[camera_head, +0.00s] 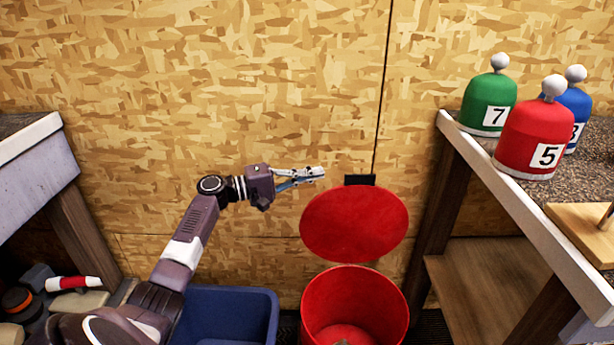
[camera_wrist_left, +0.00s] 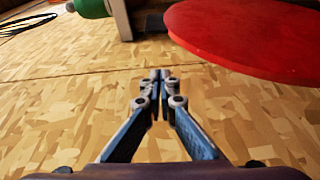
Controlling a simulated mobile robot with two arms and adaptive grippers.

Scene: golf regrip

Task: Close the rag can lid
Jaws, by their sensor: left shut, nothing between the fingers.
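The red rag can (camera_head: 345,300) stands on the floor against the wall, its mouth open to view. Its round red lid (camera_head: 355,225) is raised at the back of the can, tilted up near the wall. My left gripper (camera_head: 322,172) is shut and empty, just above and left of the lid's upper edge, apart from it in the head view. In the left wrist view the closed fingertips (camera_wrist_left: 160,74) point past the lid (camera_wrist_left: 255,38), which lies to the upper right. My right gripper is not in view.
A blue bin (camera_head: 235,312) stands left of the can, beneath my left arm. A workbench (camera_head: 500,170) at the right holds green (camera_head: 488,100), red (camera_head: 535,135) and blue (camera_head: 575,105) numbered club covers. Another bench (camera_head: 35,165) stands at the left. The wood-panel wall is close behind.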

